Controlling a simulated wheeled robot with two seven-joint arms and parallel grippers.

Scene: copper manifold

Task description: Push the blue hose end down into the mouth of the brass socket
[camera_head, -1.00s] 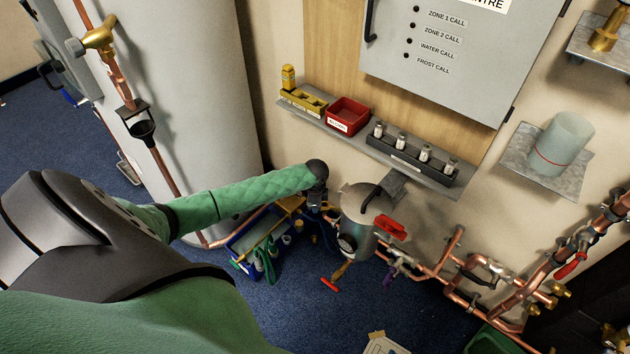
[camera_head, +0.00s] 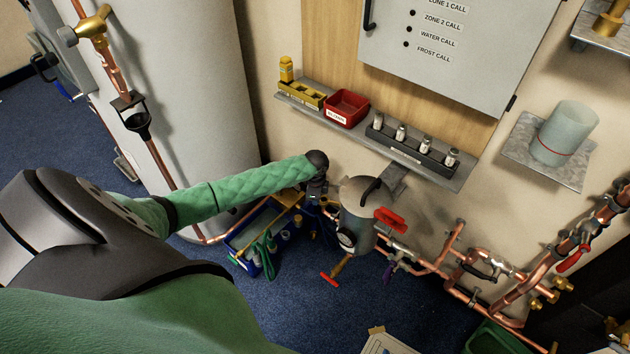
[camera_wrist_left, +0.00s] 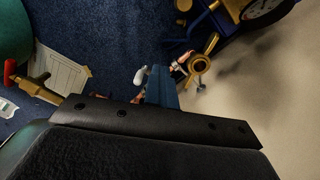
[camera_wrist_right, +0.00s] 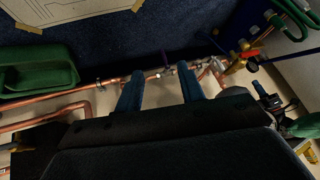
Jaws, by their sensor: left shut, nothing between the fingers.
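My left gripper (camera_head: 317,190) reaches down beside the grey vessel, above the blue tote. In the left wrist view its blue fingers (camera_wrist_left: 161,88) are together with nothing between them. A brass ring-shaped fitting (camera_wrist_left: 198,64), which may be the brass socket, shows just right of and beyond the fingertips. Dark blue tubing (camera_head: 328,232) hangs below the left gripper in the head view; I cannot make out its end. My right gripper (camera_wrist_right: 160,80) shows only in its wrist view, with its two blue fingers apart and nothing held. Copper pipes lie beyond its tips.
The grey vessel (camera_head: 357,212) with a red handle (camera_head: 390,220) stands close right of my left gripper. The blue tote (camera_head: 240,240) is on the floor. A wall shelf (camera_head: 345,128) holds a red bin (camera_head: 347,108). Copper pipework (camera_head: 455,258) runs along the right. Blue carpet in front is mostly clear.

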